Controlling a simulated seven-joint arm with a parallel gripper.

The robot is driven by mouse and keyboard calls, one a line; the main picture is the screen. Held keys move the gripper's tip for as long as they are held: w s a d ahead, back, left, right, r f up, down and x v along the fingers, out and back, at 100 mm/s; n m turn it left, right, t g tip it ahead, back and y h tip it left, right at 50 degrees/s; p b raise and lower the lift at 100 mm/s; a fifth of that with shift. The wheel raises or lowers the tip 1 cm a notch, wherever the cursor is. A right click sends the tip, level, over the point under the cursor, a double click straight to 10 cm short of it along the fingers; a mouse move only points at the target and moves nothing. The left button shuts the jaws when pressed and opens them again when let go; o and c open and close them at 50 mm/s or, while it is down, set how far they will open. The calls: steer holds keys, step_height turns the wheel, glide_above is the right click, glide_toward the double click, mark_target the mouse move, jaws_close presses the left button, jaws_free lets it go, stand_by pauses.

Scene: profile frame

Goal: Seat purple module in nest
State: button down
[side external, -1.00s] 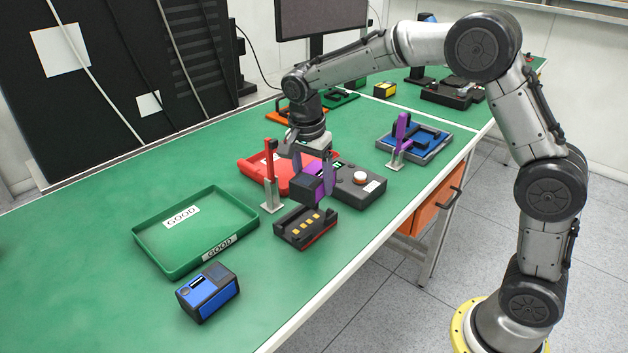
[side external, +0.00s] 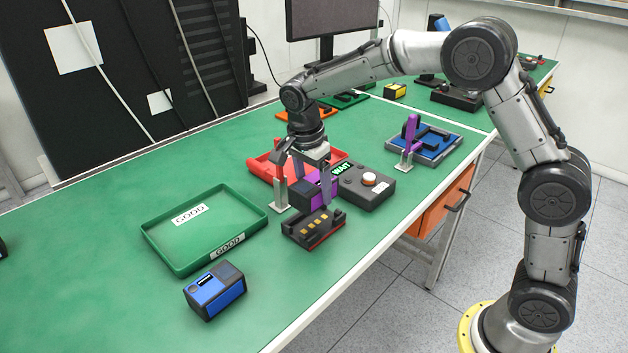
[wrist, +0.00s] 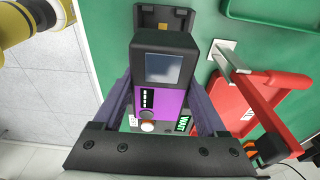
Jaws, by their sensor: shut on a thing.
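The purple module (side external: 325,186), purple and black, is clamped between the fingers of my gripper (side external: 318,196). In the wrist view the module (wrist: 165,100) shows its small screen and purple face between the two purple-grey fingers (wrist: 160,110). The black nest (side external: 314,229), with a row of gold contacts and a red lower edge, sits on the green bench just in front of and below the module. In the wrist view the nest (wrist: 150,17) shows past the module's far end, partly hidden by it. The module appears held above and apart from the nest.
A post with a metal foot (side external: 280,198) stands close left of the module. A red tray (side external: 262,165) and a control box (side external: 368,194) reading WAIT lie behind. A green GOOD tray (side external: 160,254) and a blue module (side external: 214,290) are at left. A blue fixture (side external: 440,150) is farther right.

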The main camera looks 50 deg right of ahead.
mark_target(307, 186)
steer(key=shift+f, duration=2)
steer(key=shift+f, duration=0.95)
jaws_free()
steer(key=shift+f, duration=0.1)
steer(key=r, duration=0.4)
steer(key=a+r, duration=0.1)
steer(key=r, duration=0.4)
steer(key=a+r, duration=0.1)
steer(key=r, duration=0.4)
